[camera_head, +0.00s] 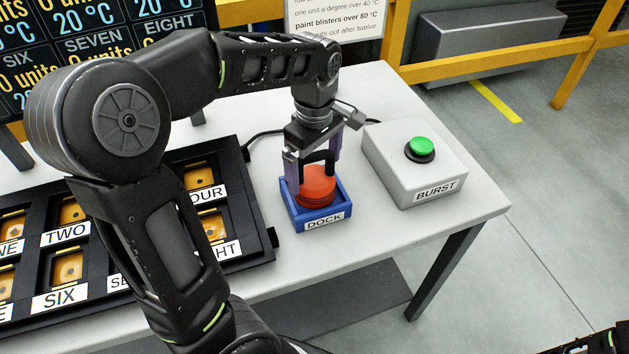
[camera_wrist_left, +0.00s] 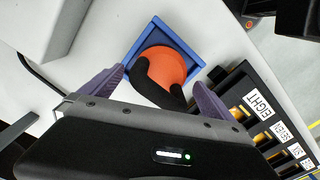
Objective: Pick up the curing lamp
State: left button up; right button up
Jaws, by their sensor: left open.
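The curing lamp (camera_head: 317,187) is a round orange-red body with a black arched handle. It sits in the blue square tray labelled DOCK (camera_head: 348,214) on the grey table. My left gripper (camera_head: 314,160) is open above the dock, with its purple fingers on either side of the handle. In the left wrist view the orange lamp body (camera_wrist_left: 170,62) lies inside the blue tray (camera_wrist_left: 133,51). There the black handle reaches between the two spread fingers (camera_wrist_left: 158,82); I cannot tell whether they touch it.
A grey box (camera_head: 385,160) with a green button, labelled BURST, stands right of the dock. A black rack (camera_head: 262,237) of labelled bays with orange units lies to the left, partly behind my left arm. A dark cable runs behind the dock. The table's front right is bare.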

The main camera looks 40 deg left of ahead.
aim_at(314, 176)
pick_arm(q)
jog(key=shift+f, duration=1.9)
jog(key=shift+c, duration=0.2)
jog(key=shift+w+a, duration=0.1)
jog(key=c, duration=2)
